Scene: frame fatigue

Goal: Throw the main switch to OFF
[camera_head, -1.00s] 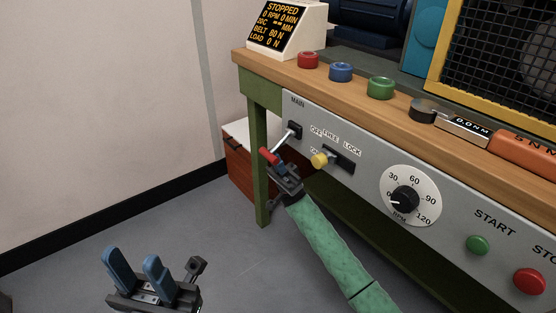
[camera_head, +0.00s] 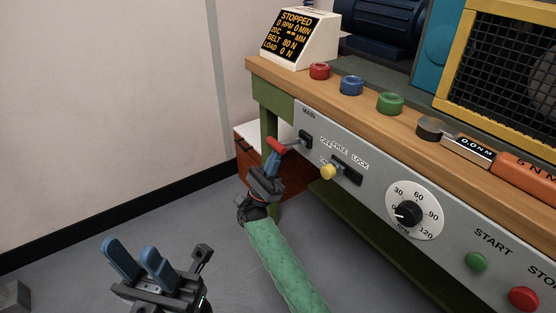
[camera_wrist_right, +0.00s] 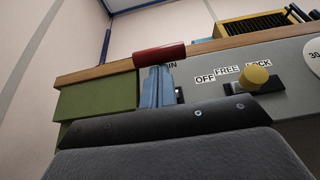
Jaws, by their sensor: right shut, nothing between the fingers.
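The main switch is a lever with a red handle (camera_head: 277,146) under the MAIN label on the grey panel (camera_head: 375,185). The lever sticks out from its dark slot, nearly level. The OFF label sits upper right of the slot, and a lower label is partly hidden by a yellow knob. My right gripper (camera_head: 270,172) is shut and empty, just below the red handle. In the right wrist view, its blue fingers (camera_wrist_right: 157,86) stand together right under the red handle (camera_wrist_right: 159,53), seemingly touching it. My left gripper (camera_head: 134,250) is open and empty, low at the left, away from the panel.
The yellow knob (camera_head: 327,172) of the FREE/LOCK slot is close to the right of the switch. An RPM dial (camera_head: 409,213), green START button (camera_head: 476,261) and red stop button (camera_head: 523,298) lie further right. A red cabinet (camera_head: 244,160) stands behind the bench leg.

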